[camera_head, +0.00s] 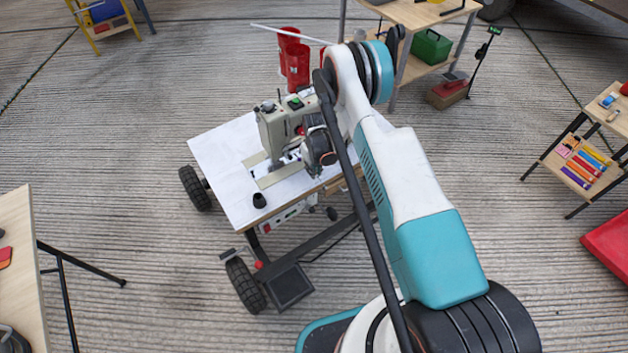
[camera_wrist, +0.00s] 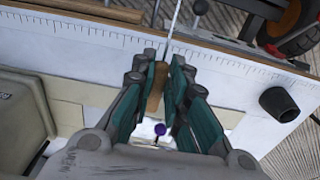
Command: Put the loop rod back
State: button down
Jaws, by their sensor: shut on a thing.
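The loop rod has a wooden handle (camera_wrist: 154,88) and a thin metal shaft (camera_wrist: 172,28) in the wrist view. My gripper (camera_wrist: 161,78) is shut on the handle, with its teal fingers on both sides. The shaft points away past the ruled edge of the sewing table (camera_wrist: 70,30); its far end is out of view. A small purple knob (camera_wrist: 160,129) shows between the finger bases; I cannot tell whether it belongs to the rod. In the head view, my gripper is over the table beside the sewing machine (camera_head: 277,128), largely hidden by my arm.
A small black cup (camera_head: 259,200) stands near the table's front left corner; it also shows in the wrist view (camera_wrist: 278,103). Red bins (camera_head: 297,64) stand behind the table. A shelf (camera_head: 428,20) is at the back. The white tabletop (camera_head: 220,160) is bare at left.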

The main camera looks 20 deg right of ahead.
aim_at(314, 182)
jog(key=shift+f+b, duration=0.85)
jog(key=shift+f, duration=1.85)
jog(key=c, duration=1.6)
grip_release()
jog(key=shift+r, duration=0.1)
jog(key=shift+r, duration=0.1)
